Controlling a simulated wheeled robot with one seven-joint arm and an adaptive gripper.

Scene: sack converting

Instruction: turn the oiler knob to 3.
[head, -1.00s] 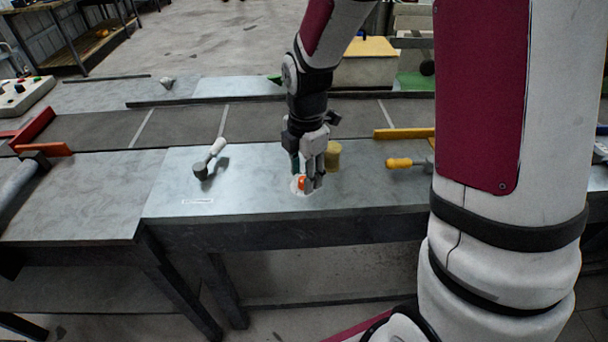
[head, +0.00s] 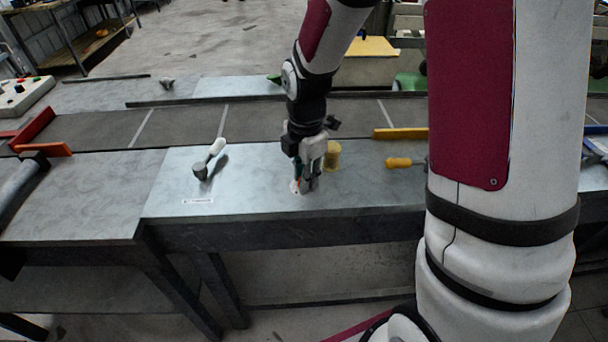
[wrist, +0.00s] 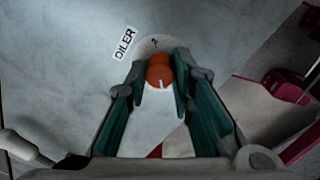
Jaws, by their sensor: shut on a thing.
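The oiler knob (wrist: 159,72) is orange-red with a white pointer mark and sits on a pale round dial (wrist: 150,44) on the metal table. An OILER label (wrist: 124,43) lies beside the dial in the wrist view. My gripper (wrist: 160,82) points down at the knob and is shut on it, one teal finger pad on each side. The white pointer mark is toward the lower edge of the knob. One dial mark shows above the knob; the other numbers are hidden or too small to read. In the head view my gripper (head: 306,186) hides most of the knob.
A hammer-like tool with a white handle (head: 216,147) lies left of my gripper. A yellow cylinder (head: 333,154) stands just behind it. A yellow-handled tool (head: 398,162) lies to the right. A belt (head: 180,124) runs behind the table. The table's front left is clear.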

